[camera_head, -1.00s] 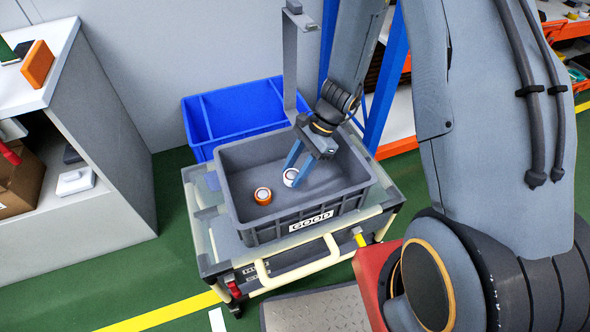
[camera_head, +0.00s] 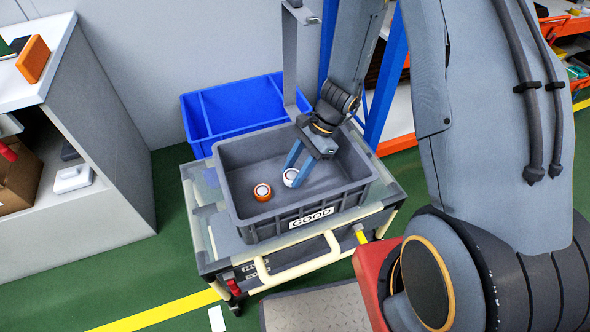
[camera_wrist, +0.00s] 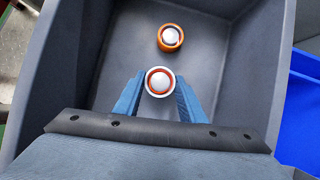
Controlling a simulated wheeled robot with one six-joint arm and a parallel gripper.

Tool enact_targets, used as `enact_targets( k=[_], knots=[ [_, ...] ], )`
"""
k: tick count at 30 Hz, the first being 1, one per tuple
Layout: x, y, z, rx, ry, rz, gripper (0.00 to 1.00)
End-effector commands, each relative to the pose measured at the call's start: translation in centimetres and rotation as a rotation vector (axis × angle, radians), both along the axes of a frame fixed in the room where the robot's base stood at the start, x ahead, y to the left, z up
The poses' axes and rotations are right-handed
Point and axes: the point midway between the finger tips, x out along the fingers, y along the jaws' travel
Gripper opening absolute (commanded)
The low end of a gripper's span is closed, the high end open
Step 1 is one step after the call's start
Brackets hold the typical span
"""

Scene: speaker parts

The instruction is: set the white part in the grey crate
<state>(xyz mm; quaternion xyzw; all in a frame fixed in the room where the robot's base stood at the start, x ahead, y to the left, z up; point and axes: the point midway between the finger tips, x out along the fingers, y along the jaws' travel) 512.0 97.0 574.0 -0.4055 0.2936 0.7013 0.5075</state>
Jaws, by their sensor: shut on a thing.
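The white part (camera_head: 290,177) is a small round piece with a red ring and a pale dome, inside the grey crate (camera_head: 312,217). In the wrist view the white part (camera_wrist: 160,82) sits between the blue fingertips of my gripper (camera_wrist: 159,88). My gripper (camera_head: 291,175) reaches down into the crate and is shut on the white part. The crate wall also shows in the wrist view (camera_wrist: 60,60). Whether the part touches the crate floor, I cannot tell.
An orange part (camera_head: 262,192) stands on the crate floor, left of the white part, and shows ahead of it in the wrist view (camera_wrist: 170,38). A blue bin (camera_head: 240,118) stands behind the crate. The crate rests on a cart (camera_head: 300,268). Crate floor around both parts is free.

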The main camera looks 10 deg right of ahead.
Motion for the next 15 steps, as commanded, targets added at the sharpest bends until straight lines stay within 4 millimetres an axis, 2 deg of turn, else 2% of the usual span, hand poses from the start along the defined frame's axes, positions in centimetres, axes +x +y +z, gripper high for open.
enact_targets(
  k=[15],
  knots=[
    [-0.01,0.00,-0.99,0.000,0.000,0.001,0.07]
  ],
)
